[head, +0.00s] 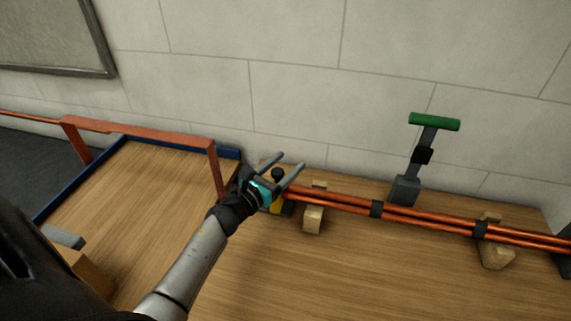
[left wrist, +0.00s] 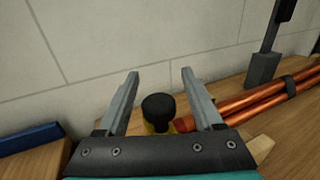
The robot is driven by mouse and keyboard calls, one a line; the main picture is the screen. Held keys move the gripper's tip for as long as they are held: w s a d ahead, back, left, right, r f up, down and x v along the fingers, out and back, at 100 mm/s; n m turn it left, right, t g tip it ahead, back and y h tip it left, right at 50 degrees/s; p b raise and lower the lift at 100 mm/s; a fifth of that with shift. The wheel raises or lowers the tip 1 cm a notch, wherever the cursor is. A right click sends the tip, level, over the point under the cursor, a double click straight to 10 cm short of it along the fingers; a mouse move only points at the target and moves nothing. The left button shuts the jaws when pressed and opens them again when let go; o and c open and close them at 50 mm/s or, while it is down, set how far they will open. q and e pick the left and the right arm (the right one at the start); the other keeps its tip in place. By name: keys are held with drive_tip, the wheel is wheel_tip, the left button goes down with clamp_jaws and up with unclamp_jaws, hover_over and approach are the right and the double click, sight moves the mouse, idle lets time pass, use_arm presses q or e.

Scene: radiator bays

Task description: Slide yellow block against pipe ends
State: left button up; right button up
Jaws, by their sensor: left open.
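The yellow block (head: 287,209) is at the left end of the copper pipes (head: 345,202), mostly hidden behind my left gripper. A black knob (head: 278,173) stands up above it. In the left wrist view the knob (left wrist: 158,107) shows between the fingers, with a little yellow (left wrist: 150,129) below it. The pipe ends are just right of the block; whether they touch it I cannot tell. My left gripper (head: 291,160) is open, its fingers pointing toward the wall and apart from the knob. My right gripper is not in view.
The pipes rest on wooden supports (head: 313,218) and are bound by black bands. A grey post with a green crossbar (head: 434,122) stands behind them. An orange rail (head: 140,132) and a blue edge strip (head: 82,177) lie left. The front bench is clear.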

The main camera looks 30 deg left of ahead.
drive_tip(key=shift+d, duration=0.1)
use_arm(q)
drive_tip(key=shift+s+a, duration=0.1)
drive_tip(key=shift+s, duration=0.4)
drive_tip(key=s+a+b, duration=0.1)
drive_tip(key=s, duration=1.3)
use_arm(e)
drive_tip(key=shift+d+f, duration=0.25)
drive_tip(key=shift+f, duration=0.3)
use_arm(q)
drive_tip(key=shift+s, duration=0.15)
